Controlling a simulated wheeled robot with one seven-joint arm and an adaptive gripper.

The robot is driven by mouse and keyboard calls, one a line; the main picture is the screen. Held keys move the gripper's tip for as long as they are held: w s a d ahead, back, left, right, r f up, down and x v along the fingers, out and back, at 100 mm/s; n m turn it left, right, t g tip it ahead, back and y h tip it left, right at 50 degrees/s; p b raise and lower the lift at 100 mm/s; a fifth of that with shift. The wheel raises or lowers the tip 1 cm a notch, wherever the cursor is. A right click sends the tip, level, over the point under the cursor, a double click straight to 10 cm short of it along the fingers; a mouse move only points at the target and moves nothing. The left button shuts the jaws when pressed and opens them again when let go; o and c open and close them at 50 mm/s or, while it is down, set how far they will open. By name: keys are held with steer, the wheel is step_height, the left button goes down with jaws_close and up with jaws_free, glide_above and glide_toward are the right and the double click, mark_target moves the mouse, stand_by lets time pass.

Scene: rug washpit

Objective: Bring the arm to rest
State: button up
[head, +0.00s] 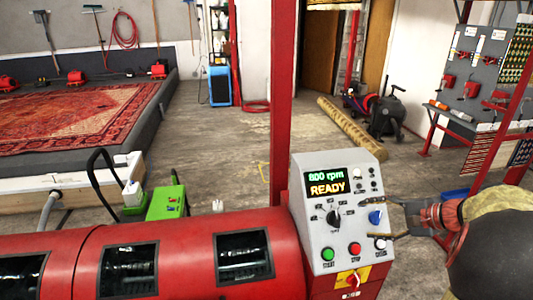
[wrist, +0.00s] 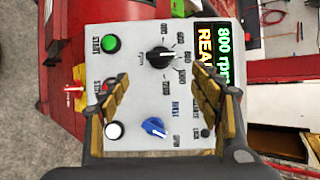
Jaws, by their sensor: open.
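My gripper (head: 388,219) is at the right of the head view, just to the right of the grey control panel (head: 313,221) of the red machine. In the wrist view its two fingers (wrist: 162,97) are spread, with nothing between them but the panel face behind. The blue knob (wrist: 154,127) lies between the fingers in that view, seemingly apart from them. The panel display (head: 326,183) reads "800 rpm READY". A green button (head: 327,255), a red button (head: 354,249), a white button (head: 380,244) and a black dial (head: 333,217) are on the panel.
The red machine drum (head: 180,260) fills the lower left. A red post (head: 281,110) stands behind the panel. A rolled rug (head: 352,137) and a dark machine (head: 386,112) lie beyond. A tool board (head: 475,75) stands at right.

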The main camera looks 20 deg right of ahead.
steer(key=s+a+f+n+g+h, duration=0.1)
steer(key=s+a+f+n+g, duration=0.3)
steer(key=s+a+f+g, duration=0.35)
steer(key=s+a+r+n+t+h, duration=0.1)
steer(key=a+r+n, duration=0.2)
steer(key=a, duration=0.6)
steer(key=s+a+r+n+h, duration=0.1)
steer(key=a+r+n, duration=0.2)
steer(key=a+n, duration=0.3)
steer(key=s+a+r+n+t, duration=0.1)
steer(key=a+r+n, duration=0.3)
steer(key=a, duration=0.8)
steer(key=shift+s+a+n+t+h, duration=0.35)
steer(key=shift+s+a+n+h, duration=0.05)
steer(key=shift+n, duration=0.2)
